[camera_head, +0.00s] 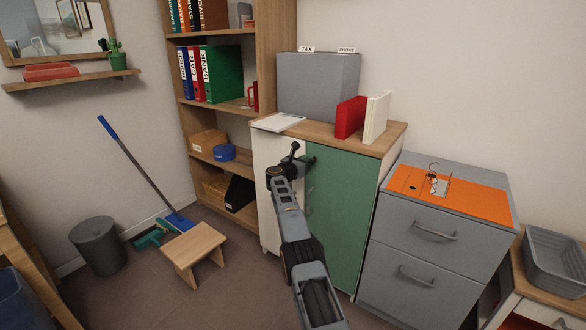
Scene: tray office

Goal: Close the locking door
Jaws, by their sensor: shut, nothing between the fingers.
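A low cabinet has a wooden top (335,136), a white left door (264,150) and a green right door (345,215). Which one is the locking door is not marked. The green door has a slim upright handle (310,200) near its left edge. It looks nearly flush with the cabinet front; I cannot tell whether a small gap is left. My gripper (301,158) is shut and empty, in front of the upper left part of the green door, near the seam. My arm hides part of the seam and the white door. Contact with the door cannot be made out.
A grey box (318,84), red binder (351,118) and white binder (377,117) stand on the cabinet. A grey drawer unit (430,240) is close on the right. A wooden stool (194,246), broom (145,170) and bin (98,246) are on the left floor.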

